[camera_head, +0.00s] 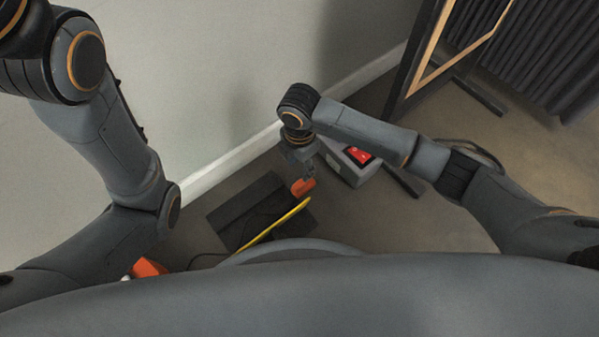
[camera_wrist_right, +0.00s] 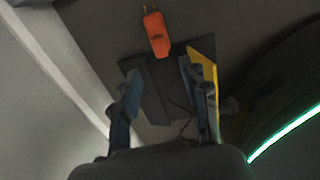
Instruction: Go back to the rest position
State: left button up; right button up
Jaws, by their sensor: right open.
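My right gripper (camera_head: 306,168) points down beside the wall in the head view. In the right wrist view its two fingers (camera_wrist_right: 163,80) stand apart with nothing between them. An orange plug-like piece with two prongs (camera_wrist_right: 156,36) lies beyond the fingertips there. An orange piece (camera_head: 302,187) also shows just below the gripper in the head view; I cannot tell its exact height or whether it is touched. My left arm rises along the left side and leaves the picture at the top left, so its gripper is out of view.
Dark flat pieces (camera_head: 238,207), a yellow strip (camera_head: 272,226) and a thin cable lie below the gripper. A grey box with a red top part (camera_head: 352,168) stands right of it, partly behind my arm. A wood-edged dark frame (camera_head: 425,60) stands behind. Another orange thing (camera_head: 149,267) shows lower left.

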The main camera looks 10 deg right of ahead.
jog(key=shift+r, duration=1.05)
